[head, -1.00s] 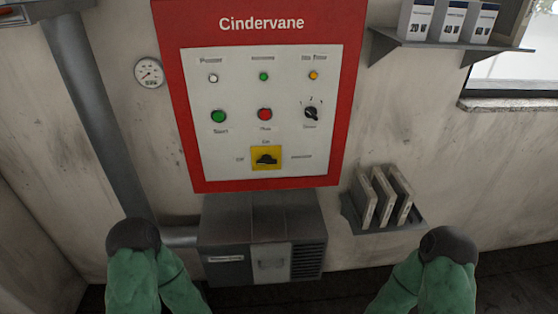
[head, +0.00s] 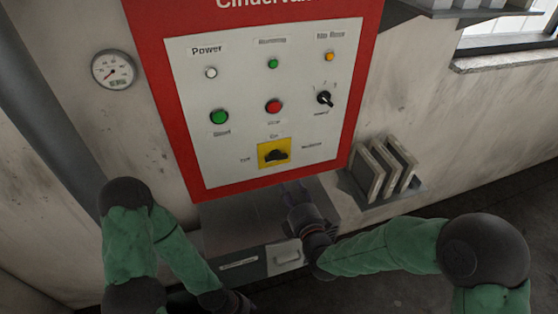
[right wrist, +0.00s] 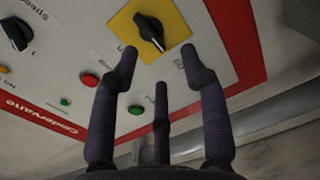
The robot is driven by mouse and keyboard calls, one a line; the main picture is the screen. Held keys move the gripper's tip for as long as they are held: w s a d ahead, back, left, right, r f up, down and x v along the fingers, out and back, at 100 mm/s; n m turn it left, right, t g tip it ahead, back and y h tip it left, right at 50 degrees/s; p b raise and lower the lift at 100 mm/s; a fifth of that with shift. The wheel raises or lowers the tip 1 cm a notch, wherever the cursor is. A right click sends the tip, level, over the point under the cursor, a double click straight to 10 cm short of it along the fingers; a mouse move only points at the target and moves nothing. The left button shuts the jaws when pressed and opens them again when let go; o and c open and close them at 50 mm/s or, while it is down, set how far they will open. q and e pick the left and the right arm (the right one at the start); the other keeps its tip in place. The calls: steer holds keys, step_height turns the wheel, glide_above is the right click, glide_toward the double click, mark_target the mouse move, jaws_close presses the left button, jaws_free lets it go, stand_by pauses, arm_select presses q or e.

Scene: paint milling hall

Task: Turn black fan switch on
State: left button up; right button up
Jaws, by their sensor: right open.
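The black switch (head: 276,155) sits on a yellow square plate (head: 262,163) low on the panel's white face. "On" seems to be printed above it and "Off" to its left. Its handle lies roughly sideways; the exact setting is hard to read. My right gripper (head: 293,188) is just below the panel's bottom edge, below the switch. In the right wrist view its three dark fingers (right wrist: 160,65) are spread, open and empty, with the black switch (right wrist: 150,32) beyond the tips, apart from them. My left gripper (head: 228,300) is low at the bottom edge; its fingers are unclear.
The red-framed panel (head: 368,80) also holds a green button (head: 219,117), a red button (head: 274,106) and a smaller black knob (head: 324,98). A grey box (head: 232,222) stands below the panel. A shelf with upright slabs (head: 382,170) is at right, a gauge (head: 114,69) at left.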

mark_target(277, 159)
steer(key=shift+n+t, duration=0.3)
steer(key=shift+n, duration=0.2)
steer(key=x, duration=0.3)
steer(key=r+x, duration=0.1)
steer(key=x, duration=0.6)
steer(key=shift+w+a+r, duration=0.35)
steer(key=shift+r, duration=0.05)
steer(key=shift+c, duration=0.3)
jaws_close()
